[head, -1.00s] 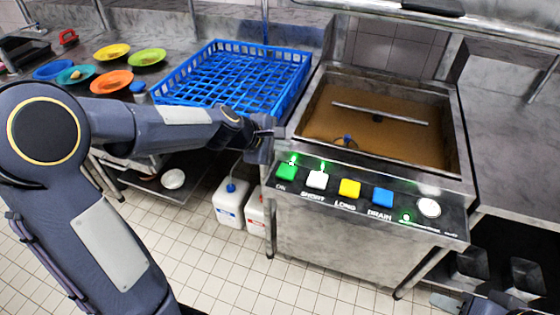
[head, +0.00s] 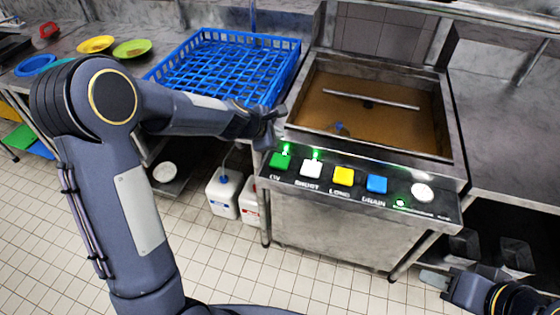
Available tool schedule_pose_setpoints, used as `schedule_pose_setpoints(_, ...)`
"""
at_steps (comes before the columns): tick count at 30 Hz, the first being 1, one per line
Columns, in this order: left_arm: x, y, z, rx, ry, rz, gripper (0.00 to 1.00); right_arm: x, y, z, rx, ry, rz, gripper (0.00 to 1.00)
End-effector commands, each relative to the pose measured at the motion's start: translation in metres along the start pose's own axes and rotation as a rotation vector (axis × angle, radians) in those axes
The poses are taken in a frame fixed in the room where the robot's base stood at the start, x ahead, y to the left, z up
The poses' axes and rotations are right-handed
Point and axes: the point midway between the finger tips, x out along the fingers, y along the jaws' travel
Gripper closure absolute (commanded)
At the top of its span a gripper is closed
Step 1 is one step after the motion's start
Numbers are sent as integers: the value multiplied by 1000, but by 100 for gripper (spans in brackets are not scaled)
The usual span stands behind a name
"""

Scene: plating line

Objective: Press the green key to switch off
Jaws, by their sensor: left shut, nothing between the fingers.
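The green key (head: 280,161), labelled ON, is at the left end of the sloped control panel (head: 440,212) on the sink unit. A small green light (head: 286,150) glows just behind it. My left gripper (head: 275,121) is shut and empty. It is above and behind the green key in the picture, apart from it, near the sink's left front corner. My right gripper (head: 436,280) is low at the right edge, in front of the unit and well away from the key. Its finger gap is not clear.
White (head: 311,168), yellow (head: 344,176) and blue (head: 376,184) keys and a round white button (head: 422,192) sit right of the green key. Lights glow by the white key and near the round button. A blue rack (head: 222,68) stands left of the brown-water sink (head: 375,105).

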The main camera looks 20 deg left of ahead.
Motion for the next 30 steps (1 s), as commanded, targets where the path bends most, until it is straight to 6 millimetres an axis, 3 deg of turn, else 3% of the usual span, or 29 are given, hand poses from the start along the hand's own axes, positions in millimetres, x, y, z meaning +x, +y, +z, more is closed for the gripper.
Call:
schedule_pose_setpoints(15, 51, -37, -37, 0, 0, -1, 100, 59, 27, 30, 0, 0, 0, 64)
schedule_pose_setpoints(30, 54, -40, -40, 1, 0, 0, 100, 63, 29, 32, 0, 0, 0, 64)
